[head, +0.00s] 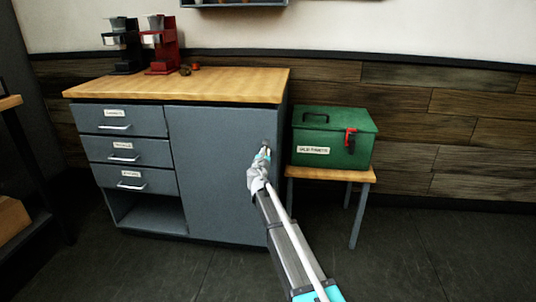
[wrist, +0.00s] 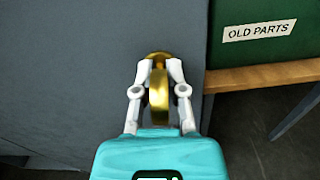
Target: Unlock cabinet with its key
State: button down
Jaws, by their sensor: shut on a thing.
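The grey cabinet (head: 215,165) stands under a wooden top, with a large plain door on its right side. My gripper (head: 264,154) is at the upper right part of that door, near its right edge. In the wrist view my gripper (wrist: 159,72) is shut on a brass key (wrist: 158,98), its round gold part between the white fingers. The key's far end points at the grey door (wrist: 90,70). The lock is hidden behind the key and fingers, so I cannot tell whether the key is in it.
A green box (head: 333,140) labelled "OLD PARTS" sits on a small wooden bench (head: 330,173) right of the cabinet. A black brewer (head: 124,45) and a red brewer (head: 161,45) stand on the cabinet top. Three labelled drawers (head: 125,150) are on the left.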

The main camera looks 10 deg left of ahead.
jog(key=m, duration=0.4)
jog(key=shift+d, duration=0.15)
jog(key=m, duration=0.4)
jog(key=shift+f+m, duration=0.1)
jog(key=shift+m, duration=0.2)
jog(key=m, duration=0.4)
jog(key=shift+d+m, duration=0.1)
jog(key=shift+m, duration=0.2)
jog(key=shift+f+m, duration=0.1)
jog(key=shift+m, duration=1.6)
jog(key=c, duration=0.7)
grip_release()
